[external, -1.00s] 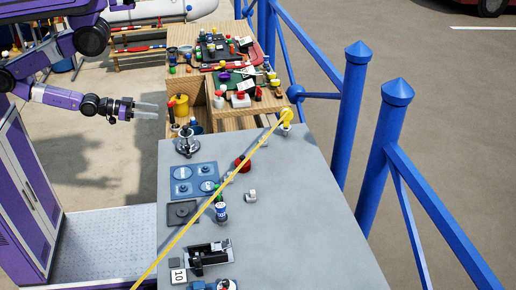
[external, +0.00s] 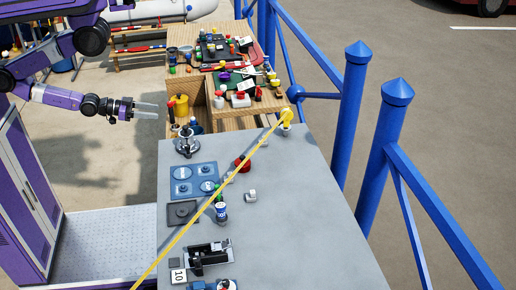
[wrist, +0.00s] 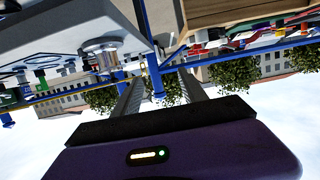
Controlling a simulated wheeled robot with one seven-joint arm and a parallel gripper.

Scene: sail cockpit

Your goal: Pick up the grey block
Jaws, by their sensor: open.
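A small light-grey block (external: 250,196) lies on the grey tabletop (external: 300,225), right of a blue-and-white can (external: 221,211); it looks like the grey block. I cannot make it out in the wrist view. My gripper (external: 154,110) is open and empty. It is held out in the air left of the wooden bench, beyond the far left corner of the grey table and well away from the block. In the wrist view its two fingers (wrist: 163,78) stand apart with nothing between them.
A taut yellow line (external: 190,221) crosses above the table to a yellow fitting (external: 286,117). A metal winch-like part (external: 187,144), a blue plate (external: 194,180) and a black clamp-like part (external: 208,256) stand along the left side. A cluttered wooden bench (external: 238,124) is behind. The table's right side is clear.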

